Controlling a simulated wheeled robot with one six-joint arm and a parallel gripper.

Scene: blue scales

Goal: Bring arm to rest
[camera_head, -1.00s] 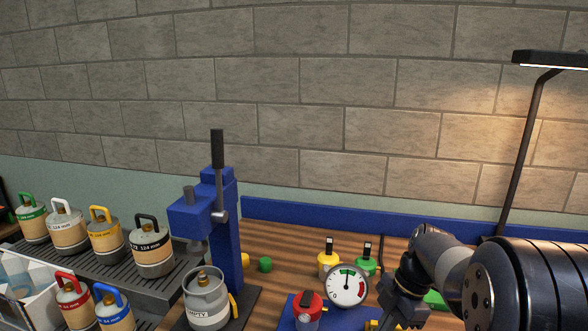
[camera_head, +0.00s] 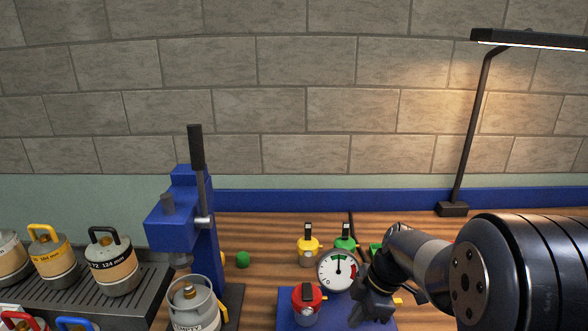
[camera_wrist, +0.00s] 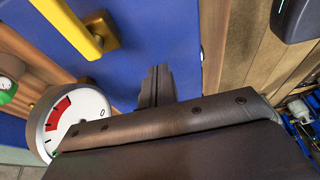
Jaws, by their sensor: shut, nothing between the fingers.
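My gripper (camera_wrist: 156,86) shows in the wrist view with its dark fingers together and nothing between them. It is above the blue scale base (camera_wrist: 150,35), beside the white dial gauge (camera_wrist: 70,117). A yellow handle (camera_wrist: 70,28) lies beyond it. In the head view my arm reaches in from the right, and the gripper (camera_head: 372,310) is low, just right of the dial gauge (camera_head: 338,271). Its fingertips are hard to make out there. The blue scale base (camera_head: 290,312) also carries a red-topped weight (camera_head: 308,299).
A blue press (camera_head: 190,215) stands left of centre with a grey canister (camera_head: 193,303) at its foot. Yellow (camera_head: 309,244) and green (camera_head: 345,243) weights stand behind the gauge. Canisters sit on a rack (camera_head: 150,285) at left. A lamp (camera_head: 475,120) stands at back right.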

